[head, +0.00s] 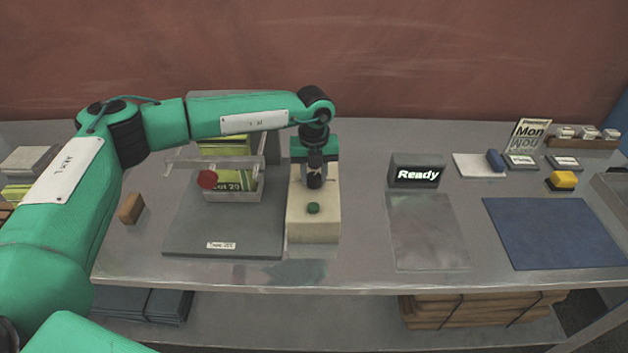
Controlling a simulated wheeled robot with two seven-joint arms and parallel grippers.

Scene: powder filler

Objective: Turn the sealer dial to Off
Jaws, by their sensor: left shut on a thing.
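The cream control box (313,228) stands near the middle of the bench, with a green button (313,208) on its front part. My left gripper (314,182) points straight down over the rear part of this box. It is shut on what appears to be the sealer dial; the fingers hide the dial, so its setting cannot be read. Beside the box on the left is a grey machine base (222,238) with a clear bar (185,163) and a red knob (207,179). My right gripper is not in view.
A display (417,173) reading "Ready" stands to the right, behind a grey mat (428,232). A blue mat (553,233) and a yellow-topped block (563,180) lie farther right. A wooden block (131,208) sits left of the machine. My left arm spans the left side.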

